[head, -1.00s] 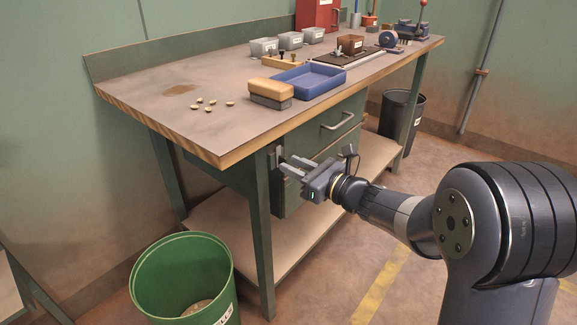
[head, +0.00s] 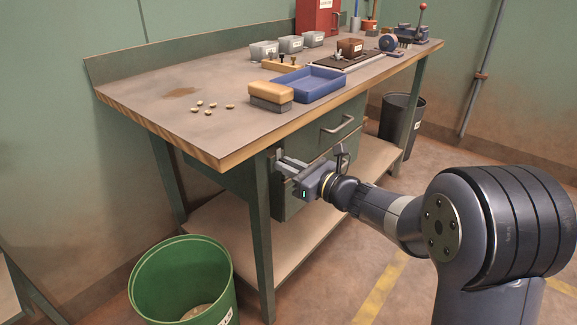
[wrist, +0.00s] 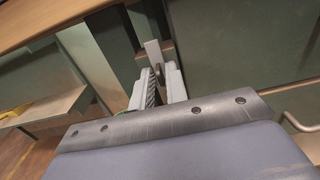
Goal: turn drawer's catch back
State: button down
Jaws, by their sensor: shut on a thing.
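The drawer's catch (wrist: 153,52) is a small light grey metal bar, standing roughly upright in the wrist view. It also shows in the head view (head: 279,153), at the left edge of the green drawer front (head: 318,139), beside the bench leg. My gripper (wrist: 160,76) is shut on the catch, with one finger on each side of it. In the head view my gripper (head: 284,164) reaches in from the right, below the bench top. The fingers hide the catch's lower part. The drawer appears closed.
The drawer handle (head: 338,123) juts out right of my gripper. The bench top (head: 185,125) overhangs above, holding a blue tray (head: 309,88) and a brush (head: 270,94). A green bin (head: 182,280) stands at front left. A dark bin (head: 402,122) stands beyond the bench.

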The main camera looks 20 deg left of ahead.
jog(key=shift+r+m+p, duration=0.1)
jog(key=shift+m+p, duration=0.2)
jog(key=shift+p, duration=0.05)
jog(key=shift+w+d+f+m+p, duration=0.1)
jog(key=shift+m+p, duration=4.2)
jog(key=shift+p, duration=0.15)
jog(key=shift+f+m+p, duration=0.1)
jog(key=shift+m+p, duration=4.2)
jog(key=shift+p, duration=0.15)
jog(key=shift+m, duration=0.3)
jog(key=c, duration=1.6)
grip_release()
